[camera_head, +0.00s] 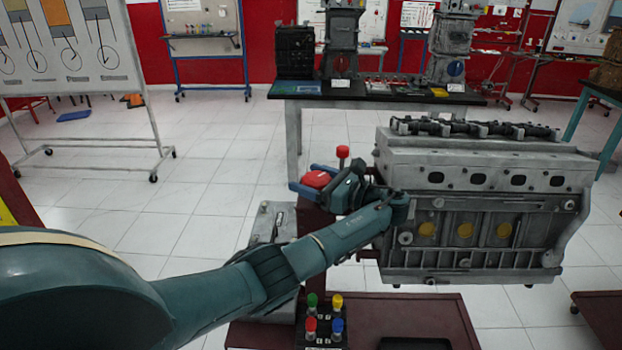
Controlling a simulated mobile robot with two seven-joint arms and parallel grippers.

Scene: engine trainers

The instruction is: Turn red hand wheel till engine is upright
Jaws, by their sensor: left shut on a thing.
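The grey engine block (480,200) is at the right on its stand, with the shaft-topped side up and its long side facing me. It looks about upright. The red hand wheel shows only in part at the engine's left end: a red knob (343,152) stands up above my gripper, and a red part (317,179) shows to its left. My left gripper (343,176) is at the wheel, shut on it. The wrist hides the fingertips and much of the wheel, so the exact grip point is hidden. My right gripper is not in view.
A panel with red, green, yellow and blue knobs (324,324) is on the dark red stand base (390,312) at the bottom. A black-topped table (375,93) with engine parts stands behind. A whiteboard (70,48) is at left. Tiled floor between is clear.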

